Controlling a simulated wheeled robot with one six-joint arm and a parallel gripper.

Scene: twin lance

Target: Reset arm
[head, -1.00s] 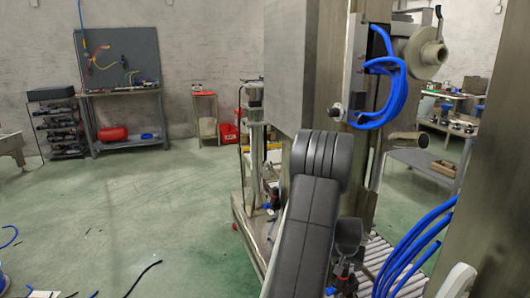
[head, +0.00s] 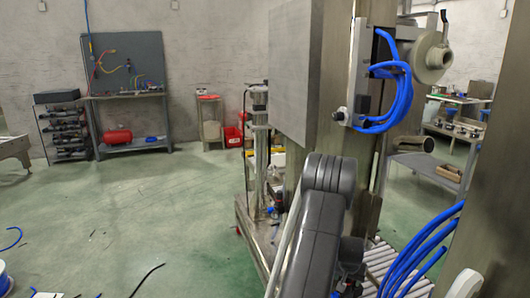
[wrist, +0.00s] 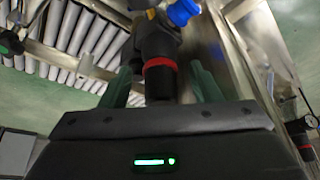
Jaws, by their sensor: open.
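In the wrist view my gripper (wrist: 161,72) shows as two greenish fingers standing apart above the dark palm, which carries a green light. It is open. A dark fitting with a red ring (wrist: 160,64) and a blue knob (wrist: 182,11) appears between the fingers in the picture; I cannot tell whether they touch it. In the head view my grey arm (head: 316,222) rises from the bottom edge in front of the machine, and my gripper cannot be made out there.
A metal column with a grey panel (head: 296,75) and blue hoses (head: 402,95) stands close by. A roller conveyor (head: 385,270) lies at lower right. A workbench (head: 130,110) stands at the back left. The green floor (head: 150,205) at left is mostly open, with loose cables.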

